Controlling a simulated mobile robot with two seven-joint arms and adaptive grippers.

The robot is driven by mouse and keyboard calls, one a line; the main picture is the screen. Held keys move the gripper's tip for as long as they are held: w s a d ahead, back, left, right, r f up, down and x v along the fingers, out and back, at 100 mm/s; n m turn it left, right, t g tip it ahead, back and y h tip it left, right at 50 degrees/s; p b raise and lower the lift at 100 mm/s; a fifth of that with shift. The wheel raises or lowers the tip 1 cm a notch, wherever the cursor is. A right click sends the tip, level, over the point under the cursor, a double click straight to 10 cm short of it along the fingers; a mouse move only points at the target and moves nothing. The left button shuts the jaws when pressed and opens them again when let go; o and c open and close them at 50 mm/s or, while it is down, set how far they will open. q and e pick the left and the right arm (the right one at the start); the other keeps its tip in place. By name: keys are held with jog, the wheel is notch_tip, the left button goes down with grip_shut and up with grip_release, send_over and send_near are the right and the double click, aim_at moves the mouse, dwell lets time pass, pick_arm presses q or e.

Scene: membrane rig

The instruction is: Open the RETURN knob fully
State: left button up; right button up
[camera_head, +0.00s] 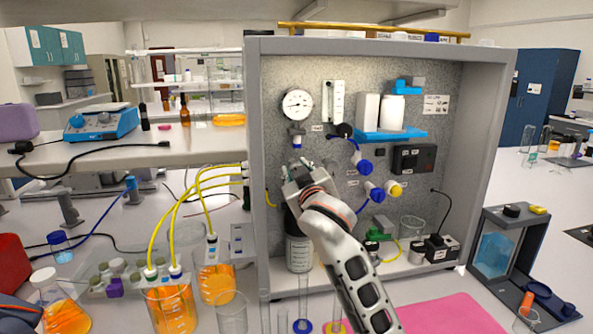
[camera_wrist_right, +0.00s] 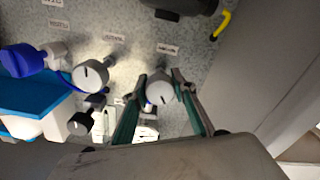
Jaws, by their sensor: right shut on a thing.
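My right gripper (camera_head: 297,175) reaches up to the left part of the rig's speckled panel (camera_head: 345,166), below the round gauge. In the right wrist view its two green-sided fingers (camera_wrist_right: 159,94) stand on either side of a pale grey round knob (camera_wrist_right: 159,89) and are shut on it. A small mark shows on the knob's face. A label (camera_wrist_right: 167,49) sits beside it, too small to read, so I cannot confirm that it says RETURN. In the head view the gripper hides this knob.
In the right wrist view a second pale knob (camera_wrist_right: 90,76) and a blue fitting (camera_wrist_right: 22,60) lie to the left. Orange-filled beakers (camera_head: 170,308) with yellow tubes stand at lower left.

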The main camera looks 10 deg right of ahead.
jog(key=n, duration=0.3)
jog(key=shift+n, duration=0.4)
jog(key=n, duration=0.3)
jog(key=shift+n, duration=0.3)
jog(key=n, duration=0.3)
jog(key=shift+n, duration=0.3)
jog(key=n, duration=0.3)
jog(key=shift+n, duration=0.3)
jog(key=n, duration=0.3)
jog(key=shift+n, duration=0.3)
jog(key=n, duration=0.3)
jog(key=shift+n, duration=0.4)
jog(key=n, duration=0.3)
jog(key=shift+n, duration=2.1)
